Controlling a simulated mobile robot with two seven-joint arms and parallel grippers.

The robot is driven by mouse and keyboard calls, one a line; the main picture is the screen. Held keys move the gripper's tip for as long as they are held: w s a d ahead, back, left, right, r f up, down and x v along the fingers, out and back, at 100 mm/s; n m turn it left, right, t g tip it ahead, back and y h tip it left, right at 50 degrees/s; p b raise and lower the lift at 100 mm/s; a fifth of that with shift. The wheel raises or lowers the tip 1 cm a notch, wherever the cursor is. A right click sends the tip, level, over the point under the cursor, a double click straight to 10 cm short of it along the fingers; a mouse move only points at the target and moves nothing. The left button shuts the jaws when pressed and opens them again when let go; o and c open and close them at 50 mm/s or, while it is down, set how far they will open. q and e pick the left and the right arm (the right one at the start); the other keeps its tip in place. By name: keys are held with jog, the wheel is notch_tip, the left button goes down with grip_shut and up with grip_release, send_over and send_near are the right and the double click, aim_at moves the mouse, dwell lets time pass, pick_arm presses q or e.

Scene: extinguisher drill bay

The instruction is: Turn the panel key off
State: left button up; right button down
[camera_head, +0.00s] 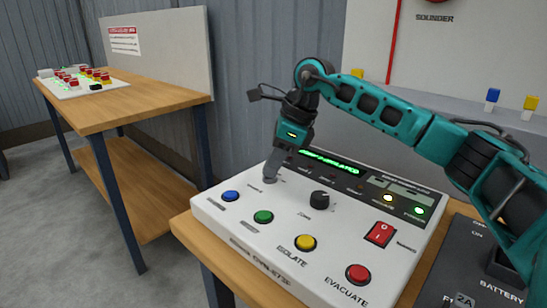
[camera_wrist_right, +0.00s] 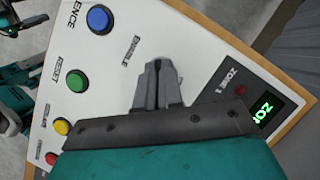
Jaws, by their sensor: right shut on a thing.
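The white control panel (camera_head: 335,228) sits on a wooden bench, with a lit green display along its back. My right gripper (camera_head: 269,179) points down at the panel's back left, by the "ENABLE" label. Its fingers are shut together at the panel face, and they also show in the right wrist view (camera_wrist_right: 158,70). The panel key is hidden by the fingers, so its angle cannot be seen.
Blue (camera_head: 230,196), green (camera_head: 263,216), yellow (camera_head: 305,242) and red (camera_head: 358,274) buttons line the panel's front. A black knob (camera_head: 319,199) and red rocker switch (camera_head: 380,233) stand right of the gripper. A dark battery box (camera_head: 462,270) lies at right.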

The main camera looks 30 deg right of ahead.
jog(key=n+p, duration=0.2)
jog(key=shift+w+r+n+g+y, duration=0.1)
jog(key=shift+r+n+g+y, duration=0.2)
jog(key=shift+n+g, duration=0.1)
jog(key=n+g+p, duration=0.1)
jog(key=n, duration=0.2)
jog(key=shift+w+f+p, duration=0.1)
jog(key=shift+p, duration=0.3)
jog(key=n+g, duration=0.1)
jog(key=n, duration=0.1)
jog(key=shift+w+n+p, duration=0.1)
jog(key=shift+n+p, duration=0.2)
pick_arm(q)
jog(key=shift+s+a+r+y, duration=0.15)
jog(key=shift+s+a+r, duration=0.1)
jog(key=shift+a+r, duration=0.25)
jog(key=shift+s+a+r+y, duration=0.15)
jog(key=shift+s+a+r, duration=0.1)
jog(key=shift+r, duration=0.4)
pick_arm(e)
jog(key=shift+f+n+g, duration=0.1)
jog(key=shift+n+g, duration=0.3)
jog(key=shift+n, duration=0.4)
pick_arm(q)
jog(key=shift+r, duration=0.1)
jog(key=shift+r, duration=0.1)
pick_arm(e)
jog(key=c, duration=1.3)
grip_release()
